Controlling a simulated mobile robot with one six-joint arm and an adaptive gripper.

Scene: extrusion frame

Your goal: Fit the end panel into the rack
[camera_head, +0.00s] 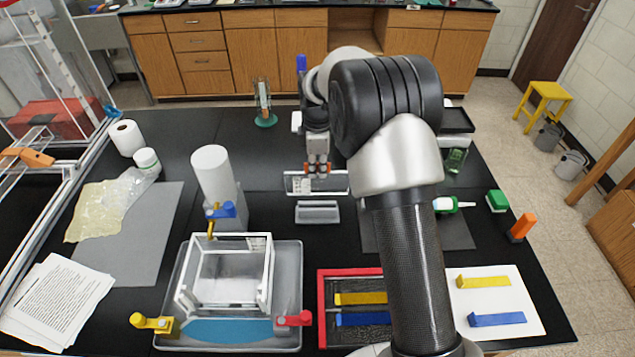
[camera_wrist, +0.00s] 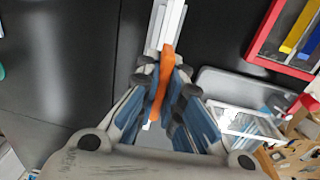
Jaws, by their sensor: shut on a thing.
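My gripper (camera_head: 317,170) is shut on the end panel (camera_head: 299,184), a clear panel with a white rim, and holds it upright by its top middle. The panel appears just behind and above a grey slotted stand (camera_head: 317,212); whether they touch is unclear. In the wrist view my gripper (camera_wrist: 163,88) has an orange piece between its fingers, and the panel (camera_wrist: 167,24) shows nearly edge-on beyond. The rack (camera_head: 269,279), a white open box frame, sits in a grey tray (camera_head: 291,250) at the front left. Part of the rack (camera_wrist: 245,122) shows at the wrist view's lower right.
A white cylinder (camera_head: 212,172) and a blue-and-yellow clamp (camera_head: 221,210) stand behind the rack. Yellow (camera_head: 150,321) and red (camera_head: 294,319) clamps sit at the tray's front. A red-edged tray (camera_head: 322,300) lies to the right.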

